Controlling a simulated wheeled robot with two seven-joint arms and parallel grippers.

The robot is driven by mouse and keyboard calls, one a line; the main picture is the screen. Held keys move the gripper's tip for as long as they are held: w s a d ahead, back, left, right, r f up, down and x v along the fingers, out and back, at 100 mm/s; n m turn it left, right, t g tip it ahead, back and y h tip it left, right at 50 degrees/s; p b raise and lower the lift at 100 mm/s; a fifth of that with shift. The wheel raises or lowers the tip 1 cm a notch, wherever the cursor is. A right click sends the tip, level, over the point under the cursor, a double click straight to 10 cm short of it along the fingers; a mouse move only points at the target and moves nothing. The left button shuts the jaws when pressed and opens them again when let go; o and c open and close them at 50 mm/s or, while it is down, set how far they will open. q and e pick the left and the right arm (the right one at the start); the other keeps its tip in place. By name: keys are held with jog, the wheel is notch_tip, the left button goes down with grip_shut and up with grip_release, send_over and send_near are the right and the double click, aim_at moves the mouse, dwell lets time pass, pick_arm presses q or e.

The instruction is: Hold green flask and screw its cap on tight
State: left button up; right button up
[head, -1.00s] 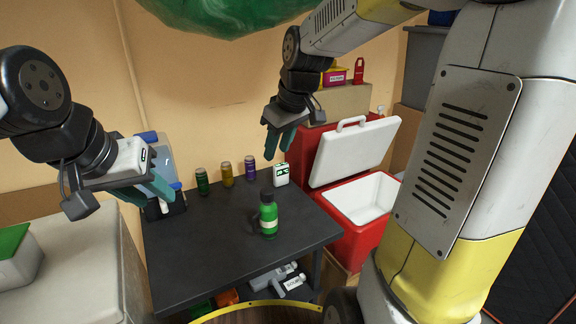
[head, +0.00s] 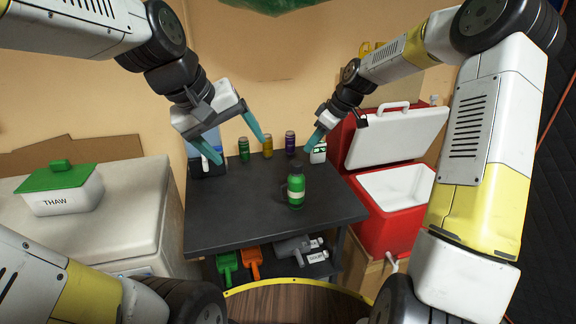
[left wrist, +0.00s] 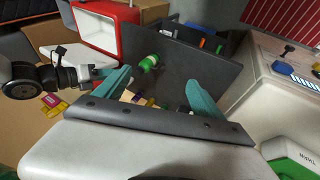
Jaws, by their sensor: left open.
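The green flask (head: 296,192) stands upright on the dark table (head: 225,222), near its middle. Its dark cap (head: 296,168) sits on top; how tight it is cannot be seen. My left gripper (head: 238,149) is open and empty, above the table to the upper left of the flask. In the left wrist view the flask (left wrist: 149,63) shows between and beyond the open fingers. My right gripper (head: 316,141) is above the back right of the table, apart from the flask; its finger gap is not clear.
Green (head: 244,149), yellow (head: 267,147) and purple (head: 290,143) canisters stand along the table's back, with a small white box (head: 319,154) to their right. A red cooler (head: 385,231) with its lid open is at right. A white chest (head: 125,225) holds a green-lidded THAW box (head: 62,189).

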pick_arm(q)
jog(key=w+d+f+n+g, duration=0.1)
jog(key=w+d+f+n, duration=0.15)
jog(key=w+n, duration=0.4)
jog(key=n+g+h, duration=0.1)
jog(key=n+g, duration=0.1)
jog(key=n, duration=0.5)
send_over(288, 188)
jog(key=s+a, duration=0.4)
jog(key=s, duration=0.2)
notch_tip(288, 188, down, 13)
jog(key=w+f+n, duration=0.1)
jog(key=w+f, duration=0.1)
jog(key=f, duration=0.2)
jog(key=w+d+f+n, duration=0.1)
jog(key=f+n, duration=0.1)
jog(key=f, duration=0.2)
jog(key=w+d+f+n, duration=0.1)
jog(key=w+f+n, duration=0.1)
jog(key=f, duration=0.2)
jog(key=shift+w+f+n, duration=0.15)
jog(key=shift+w+n, duration=0.1)
jog(key=shift+w, duration=0.1)
jog(key=x, duration=0.8)
jog(key=shift+a+f, duration=0.1)
jog(key=shift+a, duration=0.05)
jog(key=shift+c, duration=0.5)
grip_shut()
